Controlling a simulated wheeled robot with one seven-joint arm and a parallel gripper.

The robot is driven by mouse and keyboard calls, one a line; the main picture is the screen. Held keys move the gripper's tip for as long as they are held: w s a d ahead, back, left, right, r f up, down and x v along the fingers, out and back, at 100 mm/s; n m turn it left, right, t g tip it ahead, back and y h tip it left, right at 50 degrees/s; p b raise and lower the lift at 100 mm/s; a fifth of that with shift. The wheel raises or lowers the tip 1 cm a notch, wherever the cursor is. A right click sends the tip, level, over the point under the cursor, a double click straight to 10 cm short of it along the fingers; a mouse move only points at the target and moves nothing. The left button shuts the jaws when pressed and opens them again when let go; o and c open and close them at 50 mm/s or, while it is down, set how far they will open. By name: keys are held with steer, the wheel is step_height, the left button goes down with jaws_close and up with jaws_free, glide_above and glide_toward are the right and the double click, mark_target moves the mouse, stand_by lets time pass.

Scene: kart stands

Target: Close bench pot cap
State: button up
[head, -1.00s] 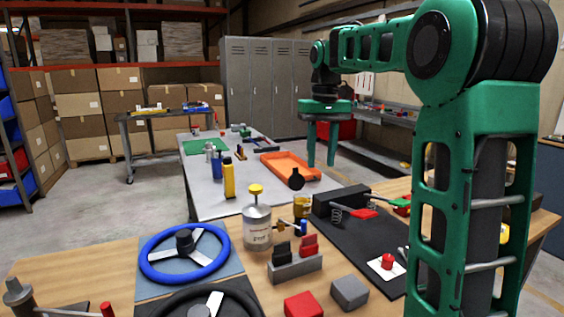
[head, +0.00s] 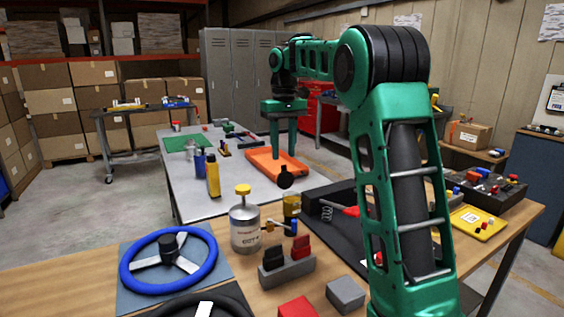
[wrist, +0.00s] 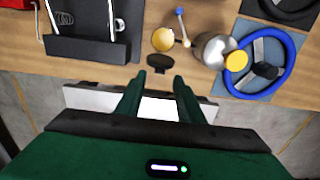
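A small amber pot (head: 291,204) stands on the wooden bench beside a silver canister with a yellow top (head: 245,227). A round black cap (head: 285,180) stands tilted up at the pot's far side, off its mouth. In the wrist view the pot (wrist: 163,39) shows a pale open mouth, and the dark cap (wrist: 159,63) lies between it and my fingers. My gripper (head: 283,155) points down beyond the pot, above the orange tray in the picture. In the wrist view my gripper (wrist: 159,82) is open and empty, with its fingertips just short of the cap, apart from it.
A black board with a raised block (head: 320,206) lies right of the pot. A blue steering wheel (head: 168,262) and a switch block (head: 287,268) sit nearer. An orange tray (head: 262,161) lies on the grey table behind. A small blue-ended lever (wrist: 181,20) is by the pot.

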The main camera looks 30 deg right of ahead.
mark_target(285, 177)
steer(key=shift+f, duration=1.9)
steer(key=shift+c, duration=0.6)
jaws_close()
steer(key=shift+w+a, duration=0.1)
steer(key=shift+a, duration=0.1)
